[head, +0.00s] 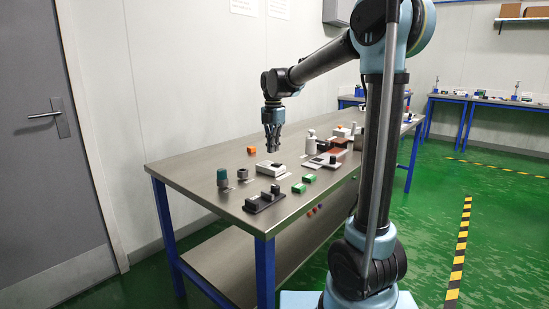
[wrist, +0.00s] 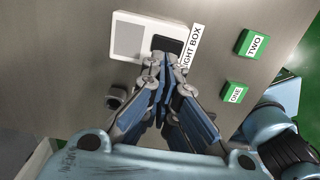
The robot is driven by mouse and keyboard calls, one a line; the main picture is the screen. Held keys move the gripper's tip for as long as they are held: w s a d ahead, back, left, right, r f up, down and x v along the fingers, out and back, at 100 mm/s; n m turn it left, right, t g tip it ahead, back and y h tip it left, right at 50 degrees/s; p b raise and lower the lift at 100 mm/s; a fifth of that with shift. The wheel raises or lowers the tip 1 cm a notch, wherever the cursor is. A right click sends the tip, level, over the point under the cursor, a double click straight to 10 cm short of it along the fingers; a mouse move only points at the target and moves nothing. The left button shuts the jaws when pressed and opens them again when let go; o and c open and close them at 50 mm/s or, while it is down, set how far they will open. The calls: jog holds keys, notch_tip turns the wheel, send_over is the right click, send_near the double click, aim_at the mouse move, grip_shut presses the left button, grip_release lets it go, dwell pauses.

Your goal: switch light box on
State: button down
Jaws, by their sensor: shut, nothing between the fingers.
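The light box (head: 270,169) is a low white box on the steel table, with a dark part on its right end. In the wrist view the light box (wrist: 131,39) shows a pale grey panel, a black switch (wrist: 167,44) and a "LIGHT BOX" label (wrist: 191,47) that is partly hidden by my finger. My gripper (head: 272,150) is shut and empty, pointing down above the back of the box. In the wrist view my gripper (wrist: 158,62) has its tips at the lower edge of the switch. I cannot tell whether they touch it. The switch's tilt is unclear.
Green blocks marked TWO (wrist: 252,43) and ONE (wrist: 235,93) lie beside the box. An orange block (head: 251,150) lies behind.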

notch_tip(320, 180, up, 9)
jog(key=a, duration=0.1)
jog(key=shift+w+f, duration=0.15)
jog(key=shift+w, duration=0.25)
